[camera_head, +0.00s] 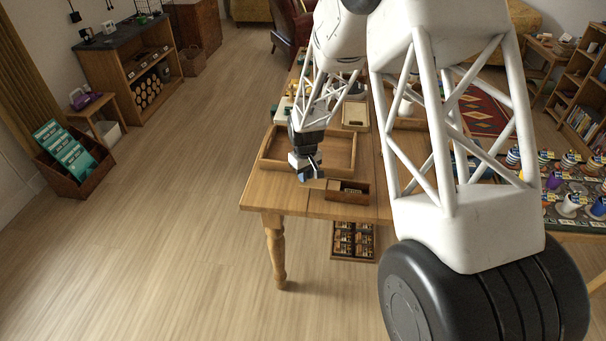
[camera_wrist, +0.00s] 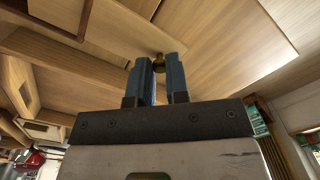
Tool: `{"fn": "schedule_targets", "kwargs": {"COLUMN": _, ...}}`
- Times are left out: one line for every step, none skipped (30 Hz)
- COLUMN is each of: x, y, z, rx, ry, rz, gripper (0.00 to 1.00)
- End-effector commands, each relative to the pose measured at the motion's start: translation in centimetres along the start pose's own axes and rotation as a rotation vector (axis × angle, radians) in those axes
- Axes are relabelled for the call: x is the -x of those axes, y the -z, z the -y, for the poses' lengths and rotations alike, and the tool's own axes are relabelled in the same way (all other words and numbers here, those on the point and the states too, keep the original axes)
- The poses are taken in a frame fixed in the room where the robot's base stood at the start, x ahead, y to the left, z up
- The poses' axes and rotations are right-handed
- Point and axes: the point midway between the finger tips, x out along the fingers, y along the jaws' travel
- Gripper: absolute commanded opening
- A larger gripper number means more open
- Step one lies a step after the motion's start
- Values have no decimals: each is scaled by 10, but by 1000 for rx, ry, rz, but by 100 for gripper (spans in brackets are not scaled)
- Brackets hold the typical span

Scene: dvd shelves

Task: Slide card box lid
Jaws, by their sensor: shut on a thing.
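The card box (camera_head: 346,198) is a small brown wooden box near the front edge of the wooden table in the head view. Its top is partly open and shows dark contents. A lighter wooden piece, which looks like its lid (camera_head: 317,184), sticks out at its left end, under my gripper (camera_head: 309,174). In the wrist view the two blue fingers of my gripper (camera_wrist: 160,80) are closed around a small brass knob (camera_wrist: 159,61), seen between their tips. The fingers hide part of the knob. I cannot tell the lid's full outline in the wrist view.
A shallow wooden tray (camera_head: 340,150) lies just behind the box on the table (camera_head: 300,207). More small containers stand farther back. A divided box of small items (camera_head: 353,241) is below the table edge. My white arm hides the table's right side.

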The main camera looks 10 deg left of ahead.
Motion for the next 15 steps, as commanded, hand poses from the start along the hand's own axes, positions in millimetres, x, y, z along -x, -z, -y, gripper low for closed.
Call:
{"fn": "schedule_targets", "kwargs": {"x": 1, "y": -4, "z": -4, "rx": -2, "ry": 0, "rz": -1, "gripper": 0}}
{"fn": "schedule_targets", "kwargs": {"x": 1, "y": -7, "z": -7, "rx": -2, "ry": 0, "rz": -1, "gripper": 0}}
{"fn": "schedule_targets", "kwargs": {"x": 1, "y": -11, "z": -11, "rx": -3, "ry": 0, "rz": -1, "gripper": 0}}
{"fn": "schedule_targets", "kwargs": {"x": 1, "y": -15, "z": -15, "rx": -3, "ry": 0, "rz": 0, "gripper": 0}}
{"fn": "schedule_targets", "kwargs": {"x": 1, "y": -18, "z": -19, "rx": -3, "ry": 0, "rz": 0, "gripper": 0}}
{"fn": "schedule_targets", "kwargs": {"x": 1, "y": -23, "z": -24, "rx": -3, "ry": 0, "rz": -1, "gripper": 0}}
{"fn": "schedule_targets", "kwargs": {"x": 1, "y": -27, "z": -27, "rx": -3, "ry": 0, "rz": -1, "gripper": 0}}
{"fn": "schedule_targets", "kwargs": {"x": 1, "y": -31, "z": -31, "rx": -3, "ry": 0, "rz": -1, "gripper": 0}}
{"fn": "schedule_targets", "kwargs": {"x": 1, "y": -36, "z": -36, "rx": -3, "ry": 0, "rz": -1, "gripper": 0}}
{"fn": "schedule_targets", "kwargs": {"x": 1, "y": -39, "z": -40, "rx": -3, "ry": 0, "rz": -1, "gripper": 0}}
{"fn": "schedule_targets", "kwargs": {"x": 1, "y": -43, "z": -43, "rx": -3, "ry": 0, "rz": -1, "gripper": 0}}
{"fn": "schedule_targets", "kwargs": {"x": 1, "y": -47, "z": -48, "rx": -3, "ry": 0, "rz": -1, "gripper": 0}}
{"fn": "schedule_targets", "kwargs": {"x": 1, "y": -51, "z": -51, "rx": -3, "ry": 0, "rz": -1, "gripper": 0}}
{"fn": "schedule_targets", "kwargs": {"x": 1, "y": -54, "z": -55, "rx": -3, "ry": -1, "rz": -1, "gripper": 0}}
{"fn": "schedule_targets", "kwargs": {"x": 1, "y": -58, "z": -59, "rx": -3, "ry": -1, "rz": -1, "gripper": 0}}
